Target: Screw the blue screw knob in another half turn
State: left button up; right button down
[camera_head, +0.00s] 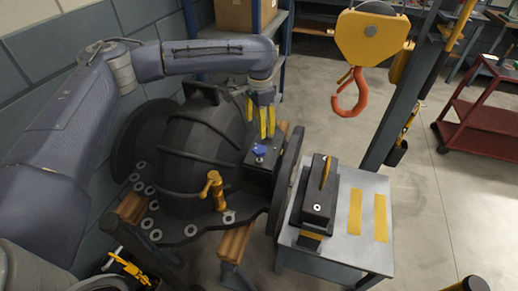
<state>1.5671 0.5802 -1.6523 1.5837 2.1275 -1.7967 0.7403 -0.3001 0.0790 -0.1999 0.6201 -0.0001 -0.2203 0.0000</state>
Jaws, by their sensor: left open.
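The blue screw knob (259,150) sits on top of a dark block (262,166) at the right side of the round black casing (205,150). My left gripper (263,136) points down just above and behind the knob. Its yellow-tipped fingers are apart and I see nothing between them. They look close to the knob, but I cannot tell whether they touch it.
A yellow hoist with an orange hook (350,94) hangs right of my left gripper. A grey table (345,235) with a black box (318,200) and yellow strips stands at right. A yellow-brown handle (213,190) rises from the casing flange. A red cart (485,120) stands far right.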

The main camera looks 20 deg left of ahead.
aim_at(260, 149)
pick_arm(q)
notch_tip(260, 149, down, 12)
jog(key=shift+r, duration=0.15)
dwell(0.3)
jog(key=c, duration=1.3)
jog(key=shift+m, duration=0.3)
